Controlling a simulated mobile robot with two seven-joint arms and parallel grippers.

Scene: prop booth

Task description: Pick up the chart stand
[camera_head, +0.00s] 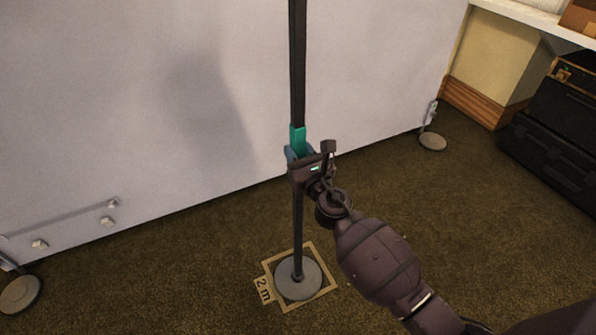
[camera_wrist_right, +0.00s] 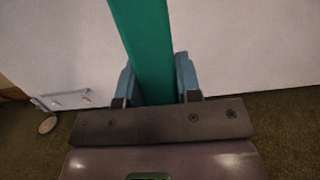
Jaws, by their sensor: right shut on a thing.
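The chart stand (camera_head: 298,75) is a tall dark pole with a green band and a round grey base. Its base stands inside a taped square marked "2 m" on the carpet, and I cannot tell whether it touches the floor. The pole looks upright, and its top is out of view. My right gripper (camera_head: 299,153) is shut on the stand at the green band. In the right wrist view the green section (camera_wrist_right: 147,50) passes between the blue fingers of the gripper (camera_wrist_right: 158,85). My left gripper is not in view.
A large white panel (camera_head: 120,90) stands close behind the pole on round grey feet (camera_head: 432,142). The taped floor mark (camera_head: 266,290) surrounds the base. Black cases (camera_head: 555,130) sit under a white shelf at the right. Carpet is clear at front left.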

